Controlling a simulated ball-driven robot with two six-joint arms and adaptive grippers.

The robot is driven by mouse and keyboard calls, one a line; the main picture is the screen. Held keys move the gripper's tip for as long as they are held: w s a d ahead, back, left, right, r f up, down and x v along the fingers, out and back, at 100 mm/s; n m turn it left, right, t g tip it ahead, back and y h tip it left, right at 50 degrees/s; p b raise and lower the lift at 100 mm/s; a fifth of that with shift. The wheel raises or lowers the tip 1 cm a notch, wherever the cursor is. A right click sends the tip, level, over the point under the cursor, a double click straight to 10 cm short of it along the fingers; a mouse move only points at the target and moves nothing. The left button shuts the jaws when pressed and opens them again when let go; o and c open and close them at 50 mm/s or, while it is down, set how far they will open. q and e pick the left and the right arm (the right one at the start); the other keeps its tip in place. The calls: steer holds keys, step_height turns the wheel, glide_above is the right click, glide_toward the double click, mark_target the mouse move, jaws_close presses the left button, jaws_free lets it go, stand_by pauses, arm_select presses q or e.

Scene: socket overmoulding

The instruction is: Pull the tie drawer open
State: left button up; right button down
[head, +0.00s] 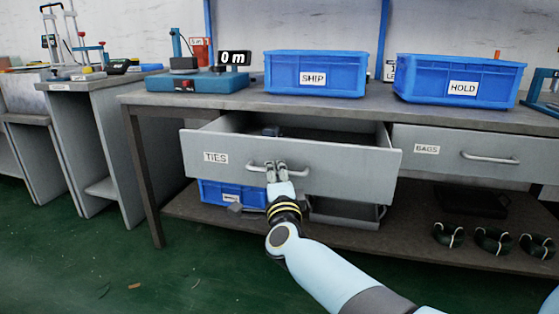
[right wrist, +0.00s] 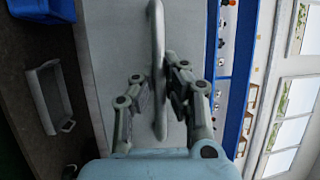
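The tie drawer (head: 228,152), grey with a TIES label, stands pulled out from under the bench. Its inside shows, with a dark item (head: 271,131) at the back. My right gripper (head: 276,168) is at the drawer's bar handle (head: 312,172). In the right wrist view, the handle (right wrist: 157,40) passes between the two fingers of the right gripper (right wrist: 154,86). The fingers stand apart, with a gap between the handle and the left-hand finger; the other finger is close to the handle, contact unclear. My left gripper is not in view.
Blue SHIP (head: 316,88) and HOLD (head: 480,96) bins stand on the bench top (head: 250,98). The BAGS drawer (head: 450,168) to the right is shut. A blue bin (head: 215,193) and dark coils (head: 492,240) sit on the lower shelf. The green floor in front is mostly clear.

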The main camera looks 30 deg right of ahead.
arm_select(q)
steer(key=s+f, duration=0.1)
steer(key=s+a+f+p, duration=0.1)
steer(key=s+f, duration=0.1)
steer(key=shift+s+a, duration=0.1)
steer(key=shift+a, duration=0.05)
arm_select(e)
steer(key=s+a, duration=0.4)
steer(key=a, duration=0.1)
steer(key=shift+s+f, duration=0.25)
steer(key=shift+s, duration=0.05)
steer(key=shift+a, duration=0.1)
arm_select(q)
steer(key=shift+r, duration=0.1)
arm_select(e)
steer(key=c, duration=1.4)
jaws_free()
steer(key=shift+r, duration=0.1)
steer(key=v, duration=0.7)
steer(key=shift+s+a, duration=0.1)
steer(key=shift+s, duration=0.05)
